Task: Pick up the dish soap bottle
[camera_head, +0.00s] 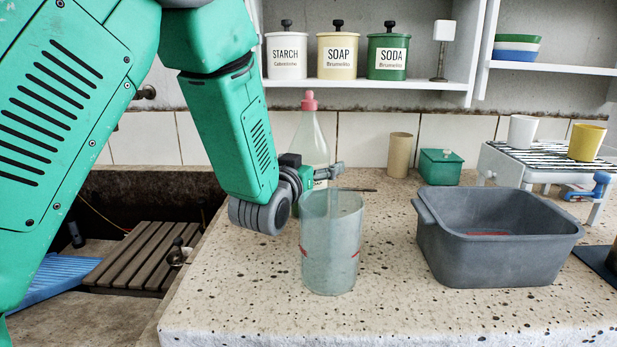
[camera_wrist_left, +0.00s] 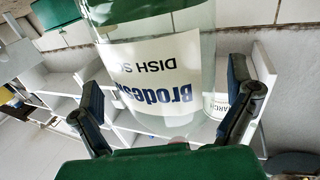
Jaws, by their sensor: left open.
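The dish soap bottle (camera_head: 310,135) is clear with a pink cap and stands upright on the speckled stone counter. Its lower part is hidden behind my left gripper (camera_head: 316,172) and a translucent tumbler (camera_head: 331,250). In the left wrist view the bottle (camera_wrist_left: 150,70) appears large and upside down, with its white "DISH SO..." label facing the camera. The fingers of my left gripper (camera_wrist_left: 163,88) are open, one on each side of the bottle in that picture. I cannot tell whether either finger touches it. My right gripper is not in view.
A grey basin (camera_head: 495,245) stands right of the tumbler. Behind are a cardboard tube (camera_head: 399,155), a green box (camera_head: 440,167) and a rack (camera_head: 535,160) with cups. Canisters line the shelf above (camera_head: 370,88). The front counter between tumbler and basin is clear.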

